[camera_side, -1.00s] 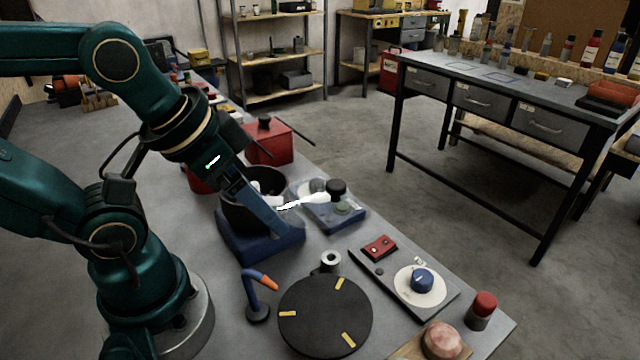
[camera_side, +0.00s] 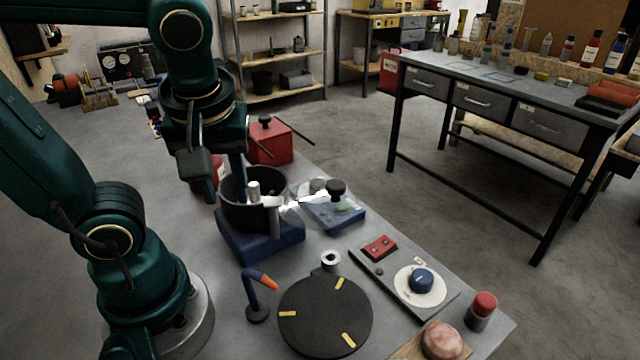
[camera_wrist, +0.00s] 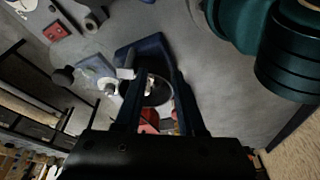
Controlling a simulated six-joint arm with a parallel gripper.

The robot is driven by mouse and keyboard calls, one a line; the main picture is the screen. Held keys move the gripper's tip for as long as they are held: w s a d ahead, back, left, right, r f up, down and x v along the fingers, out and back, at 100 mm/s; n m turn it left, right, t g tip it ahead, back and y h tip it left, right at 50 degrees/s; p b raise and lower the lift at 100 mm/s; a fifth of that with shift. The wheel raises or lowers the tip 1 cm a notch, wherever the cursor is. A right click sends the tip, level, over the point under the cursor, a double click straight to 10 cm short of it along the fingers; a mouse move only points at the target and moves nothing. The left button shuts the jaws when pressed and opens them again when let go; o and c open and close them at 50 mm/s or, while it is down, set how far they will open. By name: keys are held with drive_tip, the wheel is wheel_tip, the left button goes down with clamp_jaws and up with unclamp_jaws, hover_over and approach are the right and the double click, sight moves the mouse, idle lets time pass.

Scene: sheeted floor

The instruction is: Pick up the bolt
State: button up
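A short pale cylinder (camera_side: 253,190) stands up inside the black bowl (camera_side: 234,212) on a blue base (camera_side: 262,245); it may be the bolt, but its shape is too small to be sure. In the wrist view a pale piece (camera_wrist: 150,86) shows inside the same bowl. My gripper (camera_wrist: 160,72) points down over the bowl. Its two dark blue fingers are apart, with nothing seen held between them. In the side view one finger reaches down to the bowl's far rim, and its tip is partly hidden.
A grey post (camera_side: 275,216) stands at the bowl's near right edge. A blue-based device (camera_side: 335,215) with a black knob is just right of it. A red box (camera_side: 269,143) stands behind. A black turntable (camera_side: 325,318) and a hooked blue stand (camera_side: 254,296) are in front.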

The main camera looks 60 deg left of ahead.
sight(254, 185)
drive_tip(key=w+d+n+y, duration=0.1)
drive_tip(key=w+n+y, duration=0.1)
drive_tip(key=y, duration=0.1)
drive_tip(key=w+d+f+n+g+y, duration=0.1)
drive_tip(key=w+n+y, duration=0.1)
drive_tip(key=w+y, duration=0.1)
drive_tip(key=w+d+n+y, duration=0.1)
drive_tip(key=w+n+y, duration=0.1)
drive_tip(key=y, duration=0.2)
drive_tip(key=shift+w+d+f+g, duration=0.1)
drive_tip(key=shift+w+f+g, duration=0.1)
drive_tip(key=shift+f+g, duration=0.15)
drive_tip(key=shift+d+f, duration=0.15)
drive_tip(key=shift+f, duration=0.15)
drive_tip(key=x, duration=1.1)
drive_tip(key=shift+a, duration=0.4)
clamp_jaws()
